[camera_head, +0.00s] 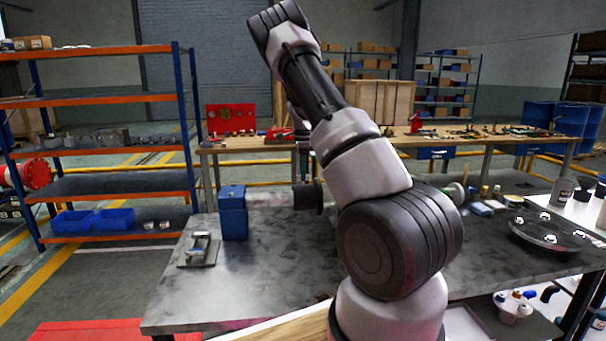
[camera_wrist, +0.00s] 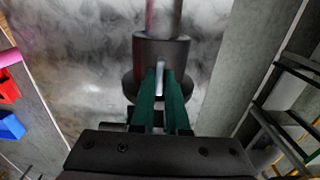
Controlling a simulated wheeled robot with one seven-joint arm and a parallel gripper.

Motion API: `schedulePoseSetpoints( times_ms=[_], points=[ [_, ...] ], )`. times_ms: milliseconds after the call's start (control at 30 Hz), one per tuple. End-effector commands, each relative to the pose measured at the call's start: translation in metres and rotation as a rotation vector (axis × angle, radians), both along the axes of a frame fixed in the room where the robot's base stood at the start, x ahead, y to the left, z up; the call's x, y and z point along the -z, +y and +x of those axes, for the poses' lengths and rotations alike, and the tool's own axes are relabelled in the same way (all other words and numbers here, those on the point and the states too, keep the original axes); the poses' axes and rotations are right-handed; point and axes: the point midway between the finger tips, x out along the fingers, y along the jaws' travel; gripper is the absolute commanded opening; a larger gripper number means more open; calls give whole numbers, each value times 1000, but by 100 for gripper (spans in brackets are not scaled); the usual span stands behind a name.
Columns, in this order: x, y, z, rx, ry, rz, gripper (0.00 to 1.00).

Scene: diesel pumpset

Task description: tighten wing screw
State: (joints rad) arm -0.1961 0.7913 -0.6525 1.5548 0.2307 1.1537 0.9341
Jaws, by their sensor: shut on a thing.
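In the wrist view, the two green fingers of my gripper (camera_wrist: 161,88) reach forward nearly together. A thin pale metal piece (camera_wrist: 160,72), which looks like the wing of the wing screw, stands upright between their tips, and the fingers are shut on it. Right behind it is a dark round collar (camera_wrist: 162,48), with a wider dark disc partly hidden by the fingers. A bright metal shaft (camera_wrist: 163,16) runs on from the collar to the top edge. The screw's thread is hidden. In the head view, my arm hides the gripper and the screw.
The grey worktop (camera_head: 270,270) is mostly bare at its front left. A blue box (camera_head: 233,212) and a small metal fixture (camera_head: 200,250) stand at its left. A dark round tray (camera_head: 548,232) with several shiny pieces and some bottles (camera_head: 562,191) are at the right.

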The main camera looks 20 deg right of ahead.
Motion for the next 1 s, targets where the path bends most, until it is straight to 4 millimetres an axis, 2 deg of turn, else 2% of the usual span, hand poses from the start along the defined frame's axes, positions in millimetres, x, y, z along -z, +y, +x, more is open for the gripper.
schedulePoseSetpoints(
  times_ms=[467, 500, 567, 600, 867, 1000],
  points=[
    [0, 0, 0, 18, -1, 0, 0],
    [0, 0, 0, 18, -1, 0, 16],
    [0, 0, 0, 18, -1, 0, 39],
    [0, 0, 0, 18, -1, 0, 42],
    [0, 0, 0, 18, 0, 0, 42],
    [-9, 0, 1, 17, -1, 0, 42]
  ],
)
